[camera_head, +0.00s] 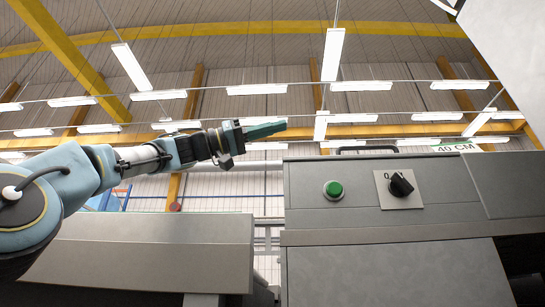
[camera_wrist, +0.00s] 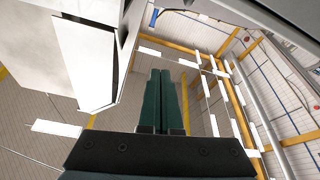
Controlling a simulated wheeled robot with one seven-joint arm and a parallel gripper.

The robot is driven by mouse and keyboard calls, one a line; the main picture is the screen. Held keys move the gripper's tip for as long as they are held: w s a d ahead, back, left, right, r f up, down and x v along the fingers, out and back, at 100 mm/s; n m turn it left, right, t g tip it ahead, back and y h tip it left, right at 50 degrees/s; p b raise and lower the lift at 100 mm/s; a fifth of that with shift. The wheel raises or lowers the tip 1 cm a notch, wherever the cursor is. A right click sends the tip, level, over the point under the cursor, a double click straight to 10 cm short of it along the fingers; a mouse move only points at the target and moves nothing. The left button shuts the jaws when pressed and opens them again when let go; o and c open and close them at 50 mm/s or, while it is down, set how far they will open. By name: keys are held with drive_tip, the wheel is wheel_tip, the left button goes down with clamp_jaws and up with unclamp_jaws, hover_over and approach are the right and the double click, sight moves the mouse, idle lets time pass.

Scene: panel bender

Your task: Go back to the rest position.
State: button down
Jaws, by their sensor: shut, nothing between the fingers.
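My gripper (camera_head: 284,127) is at the end of my arm, which reaches in from the left in the head view. Its green fingers point right and are closed together with nothing between them. In the wrist view the two fingers of the gripper (camera_wrist: 161,72) lie side by side. In the head view the gripper is above and to the left of the grey control panel (camera_head: 345,225) and appears apart from it. The panel carries a green button (camera_head: 333,189) and a black rotary knob (camera_head: 401,185).
A grey metal cover (camera_head: 150,240) lies below my arm at the left. A white machine housing (camera_head: 515,50) fills the upper right. A "40 CM" sign (camera_head: 457,148) sits behind the panel. A pale box-like housing (camera_wrist: 80,60) shows left of the fingers in the wrist view.

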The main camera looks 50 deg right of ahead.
drive_tip(key=b+v, duration=0.1)
drive_tip(key=v, duration=0.8)
drive_tip(key=shift+w+d+f+b, duration=0.2)
drive_tip(key=shift+w+f+b, duration=0.1)
drive_tip(key=shift+w+b, duration=0.1)
